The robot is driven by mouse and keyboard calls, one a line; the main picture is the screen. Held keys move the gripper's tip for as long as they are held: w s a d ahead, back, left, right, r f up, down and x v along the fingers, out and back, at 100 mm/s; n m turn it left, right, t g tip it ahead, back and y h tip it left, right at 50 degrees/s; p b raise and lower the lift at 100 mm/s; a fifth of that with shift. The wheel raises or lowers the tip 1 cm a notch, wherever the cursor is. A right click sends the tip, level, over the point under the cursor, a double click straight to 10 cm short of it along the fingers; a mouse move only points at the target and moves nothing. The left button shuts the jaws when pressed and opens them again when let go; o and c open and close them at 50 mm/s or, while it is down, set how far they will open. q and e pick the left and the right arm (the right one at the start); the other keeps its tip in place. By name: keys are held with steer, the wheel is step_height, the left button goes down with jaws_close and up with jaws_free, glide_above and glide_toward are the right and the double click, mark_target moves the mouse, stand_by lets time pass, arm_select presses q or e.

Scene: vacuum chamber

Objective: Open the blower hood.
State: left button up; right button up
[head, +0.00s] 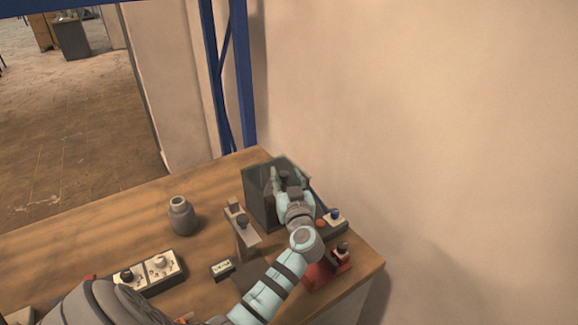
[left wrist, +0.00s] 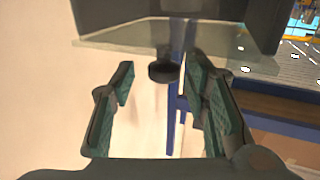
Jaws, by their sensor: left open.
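The blower hood (head: 258,204) is a dark, see-through box near the far right of the wooden table in the head view. It looks closed, though my arm hides part of it. Its glassy panel (left wrist: 130,35) shows at the top of the left wrist view, with a round black knob (left wrist: 163,71) on it. My left gripper (head: 286,178) is at the hood's top. In the left wrist view its fingers (left wrist: 160,95) are open, one on either side of the knob, with gaps between. I cannot tell exactly how deep the knob sits between them. My right gripper is not in view.
A grey bottle-shaped vessel (head: 182,217), a lever block (head: 243,232), a small display (head: 222,268) and a panel with knobs (head: 150,272) stand left of my arm. A red device (head: 322,278) and a button box (head: 330,225) are at right. A wall rises behind.

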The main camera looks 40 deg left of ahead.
arm_select(q)
steer(key=shift+x, duration=0.85)
steer(key=shift+s+a+r, duration=0.1)
steer(key=shift+s+r, duration=0.05)
jaws_close()
